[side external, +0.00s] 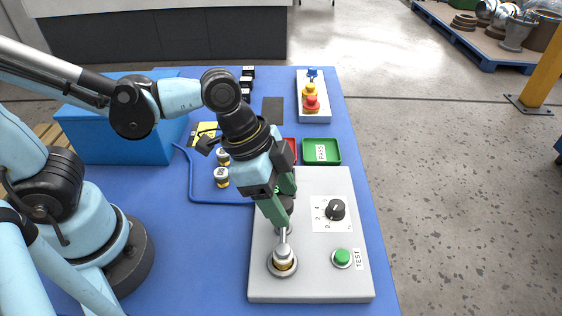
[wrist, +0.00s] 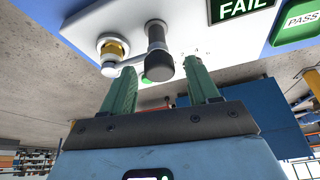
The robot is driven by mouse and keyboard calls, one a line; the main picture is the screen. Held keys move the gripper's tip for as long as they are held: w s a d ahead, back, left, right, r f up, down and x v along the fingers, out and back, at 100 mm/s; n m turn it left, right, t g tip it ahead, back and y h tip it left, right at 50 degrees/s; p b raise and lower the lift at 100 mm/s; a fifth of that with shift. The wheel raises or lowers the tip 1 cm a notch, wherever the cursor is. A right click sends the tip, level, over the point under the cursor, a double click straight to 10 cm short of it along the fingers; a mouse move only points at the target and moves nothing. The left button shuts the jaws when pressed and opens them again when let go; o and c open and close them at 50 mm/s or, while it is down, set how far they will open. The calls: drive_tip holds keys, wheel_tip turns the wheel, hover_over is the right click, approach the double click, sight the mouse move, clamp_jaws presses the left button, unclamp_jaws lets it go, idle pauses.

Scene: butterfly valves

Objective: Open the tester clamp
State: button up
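The tester (side external: 312,284) is a pale grey box with a black knob (side external: 335,209) and a green TEST button (side external: 341,257). A brass-and-white valve (side external: 283,258) stands upright in a round seat at its near left, with the clamp's silver arm (side external: 283,236) reaching to it. In the wrist view the clamp's dark cylindrical handle (wrist: 158,62) lies beside the valve (wrist: 113,47). My gripper (side external: 285,212) is over the clamp. In the wrist view my gripper (wrist: 160,66) is open, with the handle showing between its green fingers; I cannot tell whether they touch it.
A green PASS tray (side external: 321,151) and a mostly hidden red tray (side external: 290,150) sit behind the tester. Several valves (side external: 221,177) stand inside a blue outline to the left. A white box with red, yellow and blue parts (side external: 313,118) is at the back. A blue bin (side external: 120,140) stands back left.

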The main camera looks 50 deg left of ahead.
clamp_jaws()
drive_tip(key=shift+m, duration=0.3)
drive_tip(key=m+g, duration=0.1)
drive_tip(key=m, duration=0.2)
drive_tip(key=shift+w+m+h, duration=0.15)
drive_tip(key=shift+m+h, duration=0.15)
drive_tip(key=shift+h, duration=0.1)
drive_tip(key=m+g, duration=0.2)
drive_tip(key=m, duration=0.2)
drive_tip(key=shift+w, duration=0.1)
drive_tip(key=m+g, duration=0.1)
drive_tip(key=m, duration=0.4)
drive_tip(key=shift+w+g, duration=0.1)
drive_tip(key=shift+g, duration=0.3)
drive_tip(key=m+g+y, duration=0.1)
drive_tip(key=m+y, duration=0.1)
drive_tip(key=m, duration=0.2)
drive_tip(key=shift+m, duration=0.4)
drive_tip(key=shift+o, duration=0.4)
unclamp_jaws()
drive_tip(key=shift+d, duration=0.1)
